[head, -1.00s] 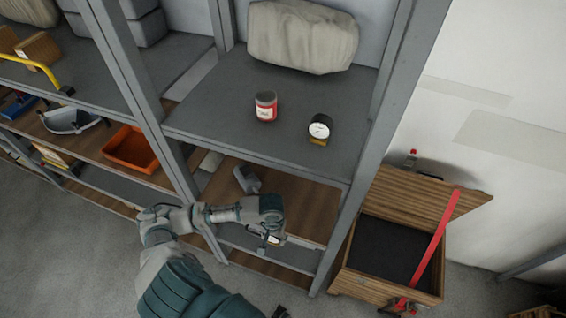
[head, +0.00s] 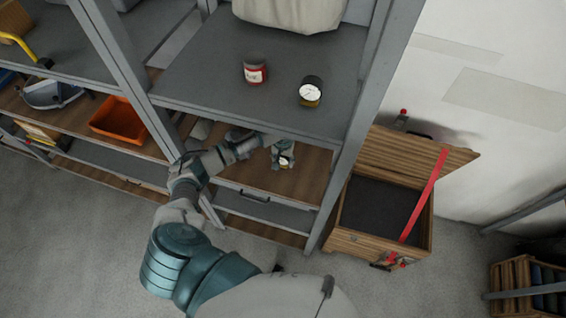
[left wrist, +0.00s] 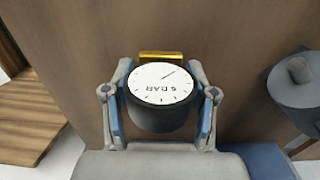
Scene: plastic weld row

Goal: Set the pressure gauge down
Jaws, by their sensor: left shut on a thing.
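My left gripper (head: 284,153) is over the wooden middle shelf (head: 300,187), under the grey upper shelf. It is shut on a pressure gauge (head: 286,163), which looks small in the head view. In the left wrist view, the held gauge (left wrist: 160,82) has a white dial reading "6 BAR", a dark round case and a brass fitting. The left gripper's fingers (left wrist: 160,108) press its two sides. The wooden board is behind it; I cannot tell whether the gauge touches it. A similar gauge (head: 310,91) stands on the upper shelf. My right gripper is out of view.
A red and grey jar (head: 254,70) stands left of the upper gauge. A grey cylindrical thing (left wrist: 297,82) is close right of the gripper in the wrist view. An open wooden crate (head: 350,241) stands right of the rack. The shelf's front right is clear.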

